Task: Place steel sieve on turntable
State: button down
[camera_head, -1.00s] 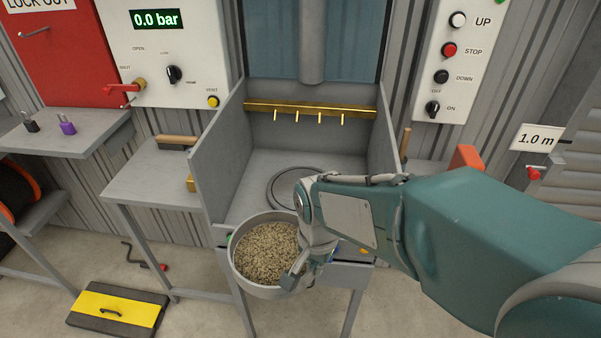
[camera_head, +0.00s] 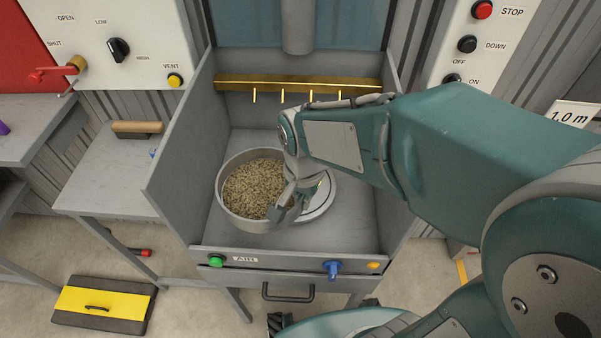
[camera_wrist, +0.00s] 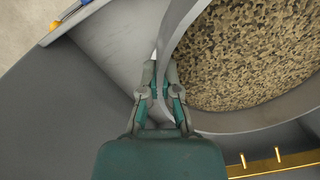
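The steel sieve (camera_head: 224,205) is a round grey pan full of tan granular material. It is inside the grey booth, at the left of the turntable, and looks level. My gripper (camera_head: 283,207) is at its right side. In the wrist view, the gripper (camera_wrist: 162,88) is shut on the wall of the sieve (camera_wrist: 181,30), one finger on each side. The turntable (camera_head: 326,203) is a pale round disc on the booth floor, partly hidden behind the sieve and my gripper. I cannot tell whether the sieve touches the floor or the disc's edge.
Booth side walls (camera_head: 185,150) stand left and right. A brass bar with nozzles (camera_head: 290,86) crosses the back. The front edge carries a green button (camera_head: 215,261) and a blue valve (camera_head: 332,269). A side table (camera_head: 105,180) holds a wooden-handled brush (camera_head: 138,128).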

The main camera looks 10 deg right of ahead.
jog(key=w+d+f, duration=0.4)
jog(key=w+d, duration=0.1)
jog(key=w, duration=0.2)
send_over(324, 196)
notch_tip(324, 196, down, 5)
jog(key=shift+s+f, duration=0.1)
jog(key=shift+f, duration=0.15)
jog(key=f, duration=0.3)
jog(key=shift+w+f, duration=0.1)
jog(key=shift+w, duration=0.1)
jog(key=c, duration=0.8)
grip_release()
jog(key=shift+f, duration=0.1)
